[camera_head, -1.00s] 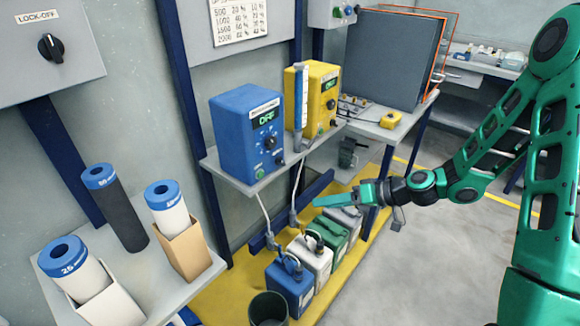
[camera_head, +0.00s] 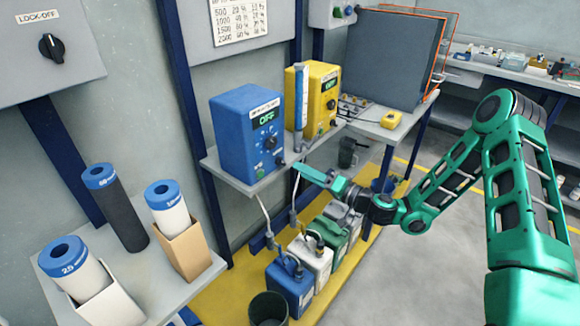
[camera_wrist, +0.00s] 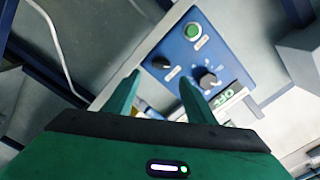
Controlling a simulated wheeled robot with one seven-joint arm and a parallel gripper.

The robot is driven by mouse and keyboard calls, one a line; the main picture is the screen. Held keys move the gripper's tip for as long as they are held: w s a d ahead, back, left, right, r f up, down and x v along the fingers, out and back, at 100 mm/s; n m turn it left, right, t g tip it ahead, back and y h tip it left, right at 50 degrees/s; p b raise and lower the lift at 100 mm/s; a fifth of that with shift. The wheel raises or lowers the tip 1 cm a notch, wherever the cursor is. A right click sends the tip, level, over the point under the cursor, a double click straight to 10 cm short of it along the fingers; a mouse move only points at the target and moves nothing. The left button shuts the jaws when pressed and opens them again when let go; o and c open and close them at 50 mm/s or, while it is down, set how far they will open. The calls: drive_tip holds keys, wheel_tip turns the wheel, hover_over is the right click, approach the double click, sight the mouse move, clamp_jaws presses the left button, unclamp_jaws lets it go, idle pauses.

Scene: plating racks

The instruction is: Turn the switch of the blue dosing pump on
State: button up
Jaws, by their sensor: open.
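The blue dosing pump (camera_head: 246,136) stands on a grey shelf (camera_head: 243,182), its front facing right. Its green display (camera_head: 265,119) reads OFF. My gripper (camera_head: 302,169) is just right of the pump's front, near the shelf edge. In the wrist view my gripper (camera_wrist: 160,88) is open and empty, its fingers spread below the small knob and the dial. I cannot tell whether a fingertip touches the panel.
Blue-capped rolls (camera_head: 165,208) stand at the left. The floor at right is clear.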

sight(281, 162)
drive_tip(key=x, duration=0.6)
drive_tip(key=shift+w+a, duration=0.2)
drive_tip(key=shift+a, duration=0.1)
drive_tip(key=shift+c, duration=0.6)
drive_tip(key=c, duration=0.9)
